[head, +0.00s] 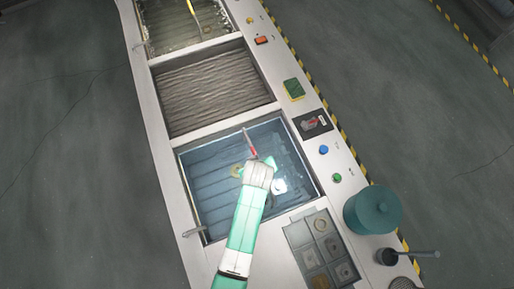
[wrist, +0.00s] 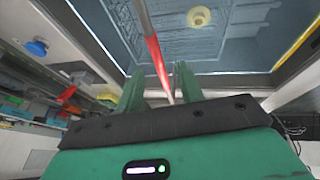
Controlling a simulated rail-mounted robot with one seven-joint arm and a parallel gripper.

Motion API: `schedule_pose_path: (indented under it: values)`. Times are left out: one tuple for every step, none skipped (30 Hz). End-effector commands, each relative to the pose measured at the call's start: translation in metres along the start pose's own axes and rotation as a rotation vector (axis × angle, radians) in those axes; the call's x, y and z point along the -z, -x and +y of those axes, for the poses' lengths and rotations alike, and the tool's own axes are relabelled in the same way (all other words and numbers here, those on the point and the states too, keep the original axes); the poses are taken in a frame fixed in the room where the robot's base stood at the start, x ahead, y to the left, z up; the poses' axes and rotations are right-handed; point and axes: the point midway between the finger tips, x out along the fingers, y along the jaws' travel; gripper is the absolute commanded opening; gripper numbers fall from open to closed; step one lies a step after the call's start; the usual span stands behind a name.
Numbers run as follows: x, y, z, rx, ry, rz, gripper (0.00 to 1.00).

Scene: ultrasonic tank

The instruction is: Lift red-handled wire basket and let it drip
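The red handle (head: 250,144) of the wire basket slants above the near, water-filled tank bay (head: 210,205) in the head view. In the wrist view the red handle (wrist: 154,62) runs down between the fingers of my gripper (wrist: 160,90), with a grey metal rod above it. The fingers stand apart, with a visible gap between the handle and the left finger. My gripper (head: 262,163) is over this bay in the head view. The wire body of the basket cannot be clearly made out; my arm hides part of the bay.
A middle bay (head: 212,90) and a far bay (head: 190,25) lie beyond. The right rim carries a green-yellow sponge (head: 293,89), a small dark panel (head: 313,123) and buttons. A teal canister (head: 372,210) and a sectioned tray (head: 320,250) stand near right. A pale round piece (wrist: 199,17) shows in the wrist view.

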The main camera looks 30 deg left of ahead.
Motion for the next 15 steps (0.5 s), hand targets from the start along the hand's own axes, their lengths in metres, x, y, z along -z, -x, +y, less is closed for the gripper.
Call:
schedule_pose_path:
  values:
    - [0.000,0.000,0.000,-0.001,0.000,0.001,0.37]
    - [0.001,-0.002,0.000,-0.001,0.000,0.001,0.37]
    - [0.001,-0.006,0.000,0.000,0.000,0.000,0.37]
    - [0.002,-0.010,0.000,0.001,0.000,0.000,0.37]
    - [0.004,-0.016,0.000,0.001,0.000,0.000,0.37]
    - [0.005,-0.023,0.000,0.002,-0.001,0.000,0.37]
    - [0.006,-0.028,0.000,0.001,-0.001,0.001,0.37]
    - [0.006,-0.033,0.000,0.002,-0.001,0.001,0.37]
    - [0.005,-0.041,0.001,0.001,-0.003,0.001,0.37]
    - [0.005,-0.045,0.001,0.001,-0.003,0.001,0.37]
    - [0.005,-0.047,0.001,0.000,-0.003,0.001,0.37]
    - [0.005,-0.050,0.001,0.000,-0.002,0.001,0.37]
    - [0.005,-0.051,0.001,-0.001,-0.002,0.001,0.37]
    - [0.005,-0.052,0.001,-0.001,-0.001,0.001,0.37]
    - [0.005,-0.052,0.001,-0.001,-0.001,0.001,0.37]
